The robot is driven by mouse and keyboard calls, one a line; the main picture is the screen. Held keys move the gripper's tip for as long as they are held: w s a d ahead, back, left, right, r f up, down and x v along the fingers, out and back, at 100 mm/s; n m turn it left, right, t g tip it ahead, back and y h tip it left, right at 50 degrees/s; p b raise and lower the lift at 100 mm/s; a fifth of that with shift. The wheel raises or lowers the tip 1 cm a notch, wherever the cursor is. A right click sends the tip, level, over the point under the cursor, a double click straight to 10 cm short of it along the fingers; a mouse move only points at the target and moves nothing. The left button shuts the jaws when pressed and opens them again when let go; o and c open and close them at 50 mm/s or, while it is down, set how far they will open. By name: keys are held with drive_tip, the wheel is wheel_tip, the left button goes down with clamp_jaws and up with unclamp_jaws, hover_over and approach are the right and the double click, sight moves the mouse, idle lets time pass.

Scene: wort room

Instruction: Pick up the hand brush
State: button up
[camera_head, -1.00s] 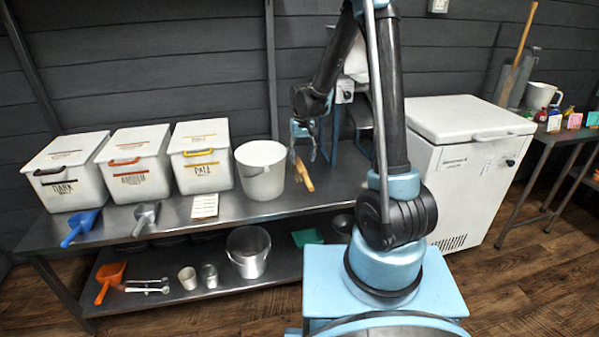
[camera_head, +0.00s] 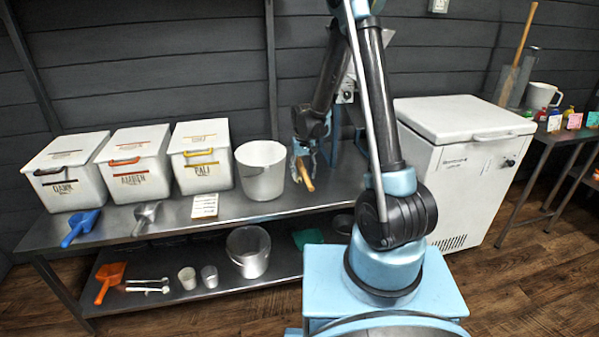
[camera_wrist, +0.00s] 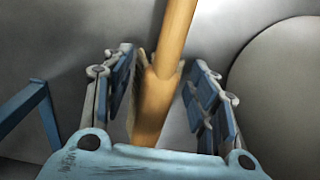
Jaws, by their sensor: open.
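The hand brush (camera_head: 305,175) has a wooden handle and lies on the upper steel shelf, right of the white bucket. In the wrist view its wooden body (camera_wrist: 158,95) runs between my two gripper fingers, with pale bristles partly visible along its left side. My gripper (camera_head: 306,158) is low over the brush in the head view, partly covering it. In the wrist view my gripper (camera_wrist: 160,85) is open, with one blue-padded finger on each side of the brush and gaps on both sides.
The white bucket (camera_head: 261,172) stands close left of the gripper. Lidded bins, including the yellow-handled one (camera_head: 202,158), and a label card (camera_head: 204,206) are farther left. A white chest (camera_head: 462,150) stands right.

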sight(303, 170)
drive_tip(key=shift+c, duration=0.5)
clamp_jaws()
drive_tip(key=shift+r, duration=0.15)
wheel_tip(303, 170, up, 10)
drive_tip(key=shift+f, duration=0.1)
idle(0.3)
drive_tip(key=c, duration=0.9)
unclamp_jaws()
drive_tip(key=shift+c, duration=0.2)
